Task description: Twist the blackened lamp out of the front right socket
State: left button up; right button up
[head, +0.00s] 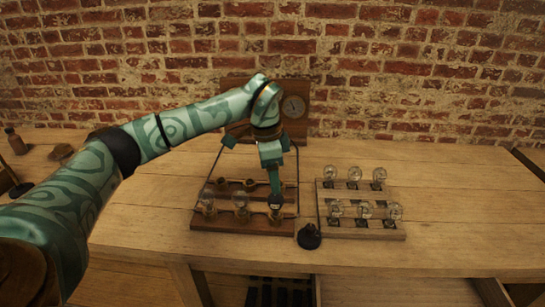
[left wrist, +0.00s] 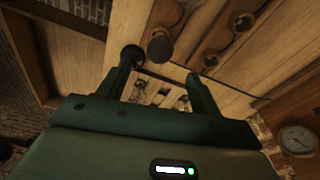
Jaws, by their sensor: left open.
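The blackened lamp (head: 275,203) is a dark, rounded bulb in the front right socket of the brown wooden lamp board (head: 232,224). In the left wrist view the blackened lamp (left wrist: 159,43) is a dark round shape just beyond my fingertips, roughly between their lines. My left gripper (head: 274,190) points down over that socket, its fingers apart and empty. It also shows in the left wrist view (left wrist: 160,72). In the head view the fingers overlap the lamp, so I cannot tell whether they touch it. My right gripper is not in view.
Clear lamps (head: 241,201) stand in the other front sockets. A rack (head: 382,233) of several clear lamps is to the right. A black knob-like object (head: 309,237) sits between board and rack. The table at the right is clear.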

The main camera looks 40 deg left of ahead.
aim_at(276, 197)
pick_arm(q)
jog(key=f, duration=0.2)
jog(key=f+b, duration=0.1)
jog(key=f, duration=0.1)
jog(key=f+b, duration=0.1)
jog(key=f, duration=0.2)
jog(key=shift+w+d, duration=0.25)
jog(key=shift+d, duration=0.1)
jog(key=shift+f, duration=0.65)
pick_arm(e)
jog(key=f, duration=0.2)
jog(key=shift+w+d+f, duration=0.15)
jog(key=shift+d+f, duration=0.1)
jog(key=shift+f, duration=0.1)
